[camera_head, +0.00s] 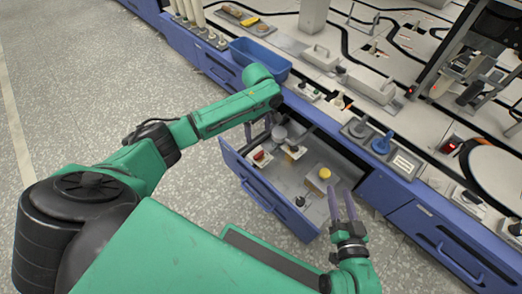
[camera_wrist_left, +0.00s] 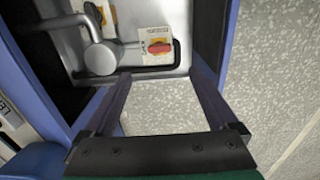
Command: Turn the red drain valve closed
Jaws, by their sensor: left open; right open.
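A red valve knob (camera_head: 261,156) sits on a pale plate inside the open blue drawer (camera_head: 265,190). In the left wrist view the red knob (camera_wrist_left: 159,47) lies on a yellow-and-white label, its handle running roughly across the picture. My left gripper (camera_head: 259,132) is above the drawer's left end, its fingers apart. In the left wrist view the open fingers of the left gripper (camera_wrist_left: 160,80) frame the space just below the knob, with nothing between them. My right gripper (camera_head: 344,206) is open and empty over the drawer's right end.
A yellow knob (camera_head: 324,173) stands in the drawer, right of the red one. A grey round fitting (camera_wrist_left: 101,58) is left of the red knob. A blue bin (camera_head: 260,60) and a blue knob (camera_head: 382,144) are on the bench. Speckled floor lies left of the drawer.

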